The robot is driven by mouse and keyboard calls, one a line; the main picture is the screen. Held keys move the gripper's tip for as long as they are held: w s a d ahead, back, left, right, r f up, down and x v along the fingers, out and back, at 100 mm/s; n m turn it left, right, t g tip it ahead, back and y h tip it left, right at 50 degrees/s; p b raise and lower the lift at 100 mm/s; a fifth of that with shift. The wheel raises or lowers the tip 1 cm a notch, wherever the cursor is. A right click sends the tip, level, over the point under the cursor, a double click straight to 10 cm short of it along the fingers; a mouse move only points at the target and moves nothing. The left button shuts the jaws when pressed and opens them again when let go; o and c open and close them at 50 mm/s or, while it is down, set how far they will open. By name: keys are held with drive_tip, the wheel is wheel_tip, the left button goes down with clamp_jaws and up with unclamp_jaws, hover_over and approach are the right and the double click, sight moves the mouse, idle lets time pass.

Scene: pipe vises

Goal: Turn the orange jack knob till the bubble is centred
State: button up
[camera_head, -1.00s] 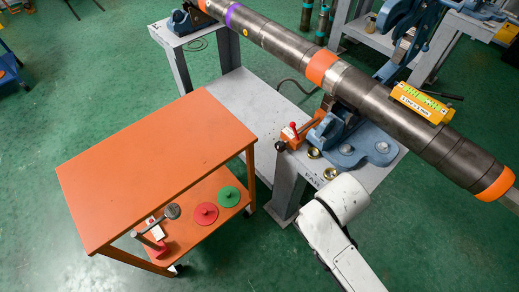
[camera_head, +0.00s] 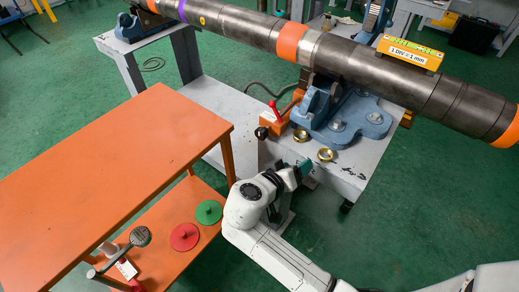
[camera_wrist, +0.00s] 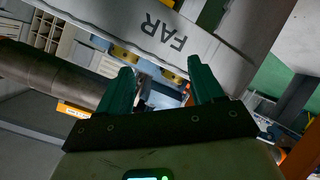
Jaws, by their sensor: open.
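The orange jack (camera_head: 276,121) sits on the grey stand beside the blue vise, with a red lever and a black ball knob (camera_head: 261,132) on its near side. The yellow level (camera_head: 410,52) lies on top of the dark pipe (camera_head: 385,75). Its green vial shows, but the bubble is too small to read. My gripper (camera_head: 300,168) is open, low and right of the jack, near the stand's front edge. In the wrist view its teal fingers (camera_wrist: 160,78) are apart with nothing held. I cannot make out the jack knob there.
The blue vise (camera_head: 340,118) bears the pipe. Brass cups (camera_head: 301,136) sit on the stand (camera_head: 350,175) near my gripper. An orange cart (camera_head: 120,150) stands left, with red and green discs on its lower shelf.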

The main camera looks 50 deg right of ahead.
drive_tip(key=w+a+f+m+h+b, duration=0.2)
drive_tip(key=w+h+b, duration=0.2)
drive_tip(key=w+b, duration=0.25)
drive_tip(key=m+t+h+b, duration=0.1)
drive_tip(key=t+h+b, duration=0.2)
drive_tip(key=h+b, duration=0.25)
approach(259, 135)
drive_tip(key=shift+y, duration=0.25)
drive_tip(key=b+x, duration=0.1)
drive_tip(key=x, duration=0.9)
drive_tip(key=shift+d+r, duration=0.2)
drive_tip(key=shift+d, duration=0.1)
drive_tip(key=c, duration=1)
